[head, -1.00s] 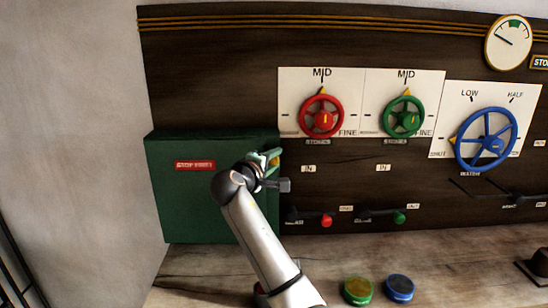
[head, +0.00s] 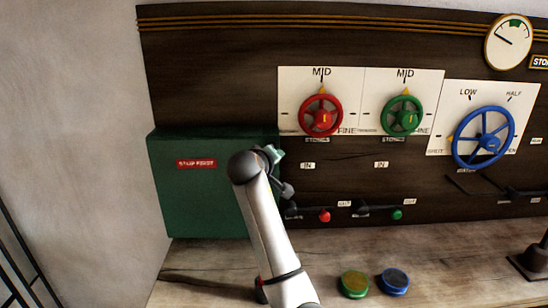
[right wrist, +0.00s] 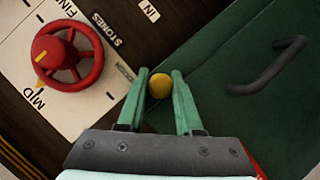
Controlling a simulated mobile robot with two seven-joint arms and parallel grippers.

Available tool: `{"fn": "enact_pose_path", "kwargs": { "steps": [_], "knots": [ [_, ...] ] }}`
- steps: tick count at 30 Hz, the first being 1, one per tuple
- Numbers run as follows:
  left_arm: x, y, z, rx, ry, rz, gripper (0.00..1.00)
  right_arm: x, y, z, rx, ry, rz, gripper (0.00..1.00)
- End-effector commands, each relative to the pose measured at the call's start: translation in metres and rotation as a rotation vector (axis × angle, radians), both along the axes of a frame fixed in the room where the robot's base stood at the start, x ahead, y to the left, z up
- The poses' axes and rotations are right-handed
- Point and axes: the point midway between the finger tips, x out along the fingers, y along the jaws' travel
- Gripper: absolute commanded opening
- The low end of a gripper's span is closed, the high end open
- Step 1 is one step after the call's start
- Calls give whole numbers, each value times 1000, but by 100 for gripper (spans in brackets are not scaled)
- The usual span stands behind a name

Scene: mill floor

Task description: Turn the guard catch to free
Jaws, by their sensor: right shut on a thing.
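The guard is a dark green box (head: 190,205) at the left of the panel, with a red label (head: 197,164) on its front. It also fills the right of the right wrist view (right wrist: 235,115), where a dark bar handle (right wrist: 265,72) shows. The catch's yellow knob (right wrist: 160,86) lies at the guard's edge, between the green fingertips of my right gripper (right wrist: 161,80), which is shut on it. In the head view my right gripper (head: 275,160) is at the guard's right edge and the knob is hidden behind it. My left gripper is not in view.
The red wheel (head: 321,117) is right of the guard and near the gripper in the wrist view. A green wheel (head: 404,117) and blue wheel (head: 483,138) are farther right. Small levers are below. A yellow-green disc (head: 354,284) and blue disc (head: 395,281) are on the bench.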

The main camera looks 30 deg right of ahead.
Motion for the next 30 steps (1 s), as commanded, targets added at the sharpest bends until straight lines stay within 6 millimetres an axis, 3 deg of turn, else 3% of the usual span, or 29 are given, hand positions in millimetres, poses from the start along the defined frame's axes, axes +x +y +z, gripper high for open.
{"fn": "enact_pose_path", "kwargs": {
  "steps": [13, 14, 16, 25, 30],
  "knots": [
    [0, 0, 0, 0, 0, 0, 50, 0, 2, -3, 13, -1, 2, 0],
    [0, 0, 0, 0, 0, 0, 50, 0, 2, -3, 13, -1, 2, 38],
    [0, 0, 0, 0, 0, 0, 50, 0, 1, -2, 13, -1, 2, 46],
    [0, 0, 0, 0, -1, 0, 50, -1, 2, 0, 9, -4, 2, 46],
    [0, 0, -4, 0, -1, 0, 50, -12, 16, 5, 10, -7, 4, 46]
  ]
}}
